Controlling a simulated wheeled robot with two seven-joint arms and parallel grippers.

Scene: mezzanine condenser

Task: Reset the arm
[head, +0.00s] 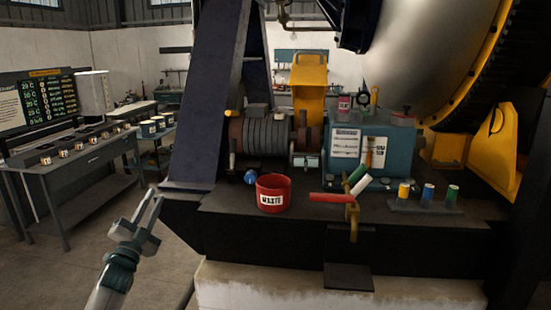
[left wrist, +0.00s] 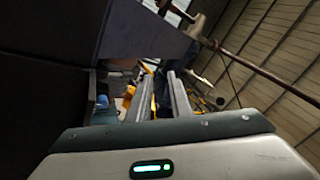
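My left gripper (head: 153,199) reaches in from the lower left in the head view. It is over the floor, left of the dark machine base (head: 300,232) and apart from it. Its two fingers point up and stand apart with nothing between them. In the left wrist view, the fingers (left wrist: 161,88) also show a gap. A dark slanted surface is left of them there, and blurred blue and yellow things lie beyond. My right gripper is in neither view.
A red bin labelled waste (head: 273,194) stands on the machine base beside a blue ball (head: 250,177). Red, white and green bars (head: 331,198) cluster near its front edge. A rack of coloured cylinders (head: 427,195) sits at right. A workbench (head: 75,165) stands left.

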